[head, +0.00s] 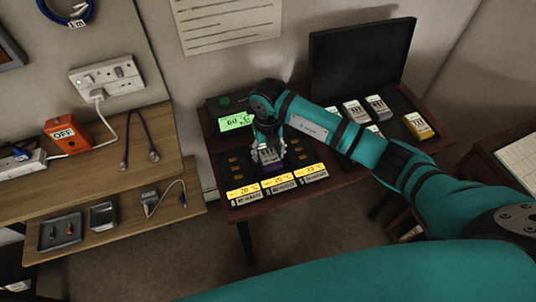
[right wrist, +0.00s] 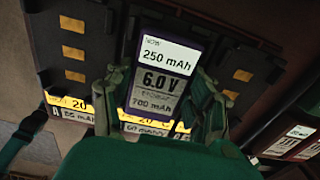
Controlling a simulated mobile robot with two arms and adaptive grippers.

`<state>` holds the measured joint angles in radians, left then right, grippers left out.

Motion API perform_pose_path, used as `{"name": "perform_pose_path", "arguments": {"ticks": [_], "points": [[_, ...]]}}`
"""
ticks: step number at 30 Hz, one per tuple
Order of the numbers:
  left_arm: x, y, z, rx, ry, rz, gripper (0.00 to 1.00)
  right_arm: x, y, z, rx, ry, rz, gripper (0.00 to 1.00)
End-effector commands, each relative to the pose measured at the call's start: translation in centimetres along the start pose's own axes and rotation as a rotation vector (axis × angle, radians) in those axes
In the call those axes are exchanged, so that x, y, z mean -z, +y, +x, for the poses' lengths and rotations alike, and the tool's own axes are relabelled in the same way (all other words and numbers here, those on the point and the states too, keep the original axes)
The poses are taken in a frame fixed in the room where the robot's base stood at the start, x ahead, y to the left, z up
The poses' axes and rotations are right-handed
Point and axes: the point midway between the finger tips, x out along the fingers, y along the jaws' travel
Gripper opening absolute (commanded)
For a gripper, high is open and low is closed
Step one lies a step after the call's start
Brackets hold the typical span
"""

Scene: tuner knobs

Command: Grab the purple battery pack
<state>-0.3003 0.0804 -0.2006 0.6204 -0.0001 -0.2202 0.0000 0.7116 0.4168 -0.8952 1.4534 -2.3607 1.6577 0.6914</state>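The purple battery pack (head: 274,154) sits in the middle bay of the charger (head: 226,167). In the right wrist view the pack (right wrist: 160,75) shows purple edges and a pale label reading 250 mAh, 6.0 V and 700 mAh. My right gripper (head: 268,155) is down at the pack, with one finger on each side of it. In the right wrist view its fingers (right wrist: 163,95) stand apart, with a narrow dark gap seen on the right side of the pack. Contact is not clear. My left gripper is not in view.
Yellow displays (head: 276,181) line the charger's front edge; a green screen (head: 236,121) stands behind. An open black case (head: 362,58) with several other packs (head: 378,107) lies to the right, beyond my right arm. A wooden shelf (head: 110,170) is at left.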

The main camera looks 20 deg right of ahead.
Motion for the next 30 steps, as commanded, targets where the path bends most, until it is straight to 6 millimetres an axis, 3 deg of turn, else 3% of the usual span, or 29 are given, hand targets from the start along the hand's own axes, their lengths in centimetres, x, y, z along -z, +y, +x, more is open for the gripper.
{"name": "perform_pose_path", "arguments": {"ticks": [1,7,17,26,30], "points": [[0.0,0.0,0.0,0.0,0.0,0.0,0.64,0.0,0.0,0.0,0.0,0.0,0.0,0.42],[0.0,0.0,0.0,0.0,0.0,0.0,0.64,0.0,0.0,0.0,0.0,0.0,0.0,0.16],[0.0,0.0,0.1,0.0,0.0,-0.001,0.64,-0.1,0.0,-0.4,0.0,-0.003,0.0,0.15],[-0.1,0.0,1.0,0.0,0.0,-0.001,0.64,-0.1,-0.1,-3.8,0.001,-0.006,-0.002,0.15],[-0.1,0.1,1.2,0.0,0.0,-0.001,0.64,3.1,-0.1,-3.7,0.001,0.001,-0.005,0.15]]}}
